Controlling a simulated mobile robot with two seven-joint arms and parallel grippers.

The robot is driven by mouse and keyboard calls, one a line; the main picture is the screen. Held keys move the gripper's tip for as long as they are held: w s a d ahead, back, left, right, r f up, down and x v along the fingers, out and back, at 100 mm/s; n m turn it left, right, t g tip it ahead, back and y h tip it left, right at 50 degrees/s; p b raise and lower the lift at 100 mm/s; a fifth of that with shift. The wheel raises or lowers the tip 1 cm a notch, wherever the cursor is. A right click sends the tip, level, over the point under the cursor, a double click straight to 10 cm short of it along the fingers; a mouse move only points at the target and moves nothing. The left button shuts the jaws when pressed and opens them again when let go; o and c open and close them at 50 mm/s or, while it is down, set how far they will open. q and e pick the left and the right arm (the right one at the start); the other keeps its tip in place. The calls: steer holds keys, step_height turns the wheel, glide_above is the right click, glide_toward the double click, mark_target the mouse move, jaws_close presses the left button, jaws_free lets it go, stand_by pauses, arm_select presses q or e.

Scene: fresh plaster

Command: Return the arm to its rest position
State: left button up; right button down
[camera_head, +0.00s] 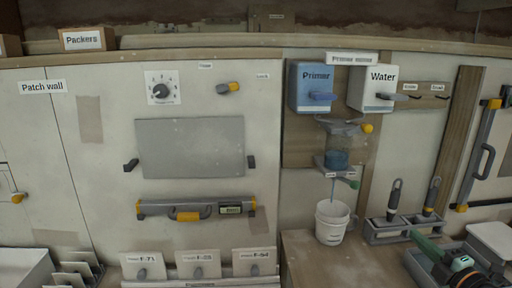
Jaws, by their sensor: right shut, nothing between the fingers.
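My right gripper (421,240) shows at the bottom right, in front of a grey tray. Its dark body comes in from the lower right edge, and its green fingers point up and left. The fingers are shut with nothing between them. The fingertips show just below the grey holder (372,238) on the bench; I cannot tell whether they touch anything. The rest of the right arm is out of view. My left gripper and arm are not in view.
A white bucket (331,222) stands on the bench (315,265) below the Primer dispenser (310,87) and the Water dispenser (372,89). A level (195,208) hangs on the wall. The bench front left of the gripper is clear.

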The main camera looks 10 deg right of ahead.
steer(key=s+a+f+m+g+p, duration=0.15)
steer(key=s+a+f+m, duration=0.25)
steer(key=f, duration=0.5)
steer(key=s+a+f+m+g, duration=0.25)
steer(key=s+a+f, duration=0.2)
steer(key=f, duration=0.45)
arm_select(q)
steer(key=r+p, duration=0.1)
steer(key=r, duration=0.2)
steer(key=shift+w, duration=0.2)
arm_select(e)
steer(key=s+a+f+m+g, duration=0.1)
steer(key=s+a+f+m, duration=0.2)
steer(key=a, duration=0.4)
steer(key=s+a+f+m+g+y, duration=0.1)
steer(key=s+a+f+m+g, duration=0.1)
steer(key=s+a, duration=0.4)
steer(key=s+a+f+m+g, duration=0.1)
steer(key=s+a+f+m, duration=0.4)
steer(key=s+a+f, duration=0.1)
steer(key=shift+a+f+g, duration=0.3)
steer(key=shift+a+g, duration=0.1)
steer(key=shift+a, duration=0.45)
